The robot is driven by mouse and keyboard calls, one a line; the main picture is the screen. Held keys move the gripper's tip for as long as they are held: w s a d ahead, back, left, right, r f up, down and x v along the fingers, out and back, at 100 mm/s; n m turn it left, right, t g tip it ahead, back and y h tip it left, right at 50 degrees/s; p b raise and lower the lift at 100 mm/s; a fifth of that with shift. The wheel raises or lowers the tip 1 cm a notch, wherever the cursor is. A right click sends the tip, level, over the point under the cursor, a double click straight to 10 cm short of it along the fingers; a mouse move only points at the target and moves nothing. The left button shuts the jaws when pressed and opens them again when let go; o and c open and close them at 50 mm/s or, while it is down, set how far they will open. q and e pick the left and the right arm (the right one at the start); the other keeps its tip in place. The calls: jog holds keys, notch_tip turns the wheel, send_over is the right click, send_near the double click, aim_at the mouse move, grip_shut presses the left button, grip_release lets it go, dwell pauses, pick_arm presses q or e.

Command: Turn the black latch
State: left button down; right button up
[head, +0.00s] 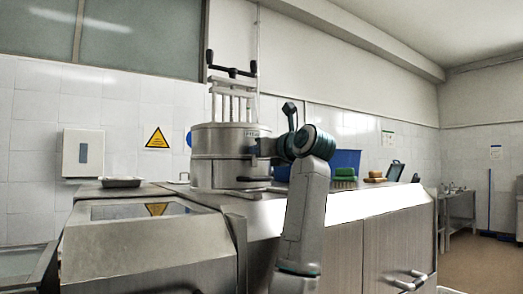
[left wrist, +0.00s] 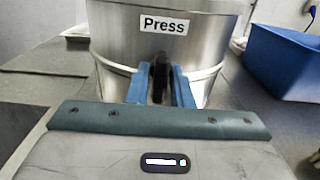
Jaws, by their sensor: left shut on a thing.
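A round steel press (head: 222,155) with a black-handled top bar stands on the steel counter. In the left wrist view its wall (left wrist: 115,25) bears a "Press" label. The black latch (left wrist: 158,76) sits below that label, on the front of the press. My left gripper (head: 262,150) reaches the right side of the press in the head view. In the left wrist view its two blue fingers (left wrist: 160,92) stand on either side of the latch and are closed on it. The latch is upright there. In the head view the latch cannot be made out. My right gripper is not in view.
A blue basket (head: 345,160) stands on the counter behind my left arm; a blue basket also shows in the left wrist view (left wrist: 280,55). A shallow tray (head: 122,182) lies at the left. The counter front (head: 385,235) is below.

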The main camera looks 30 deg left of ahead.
pick_arm(q)
jog(key=c, duration=1.4)
grip_release()
jog(key=shift+c, duration=0.2)
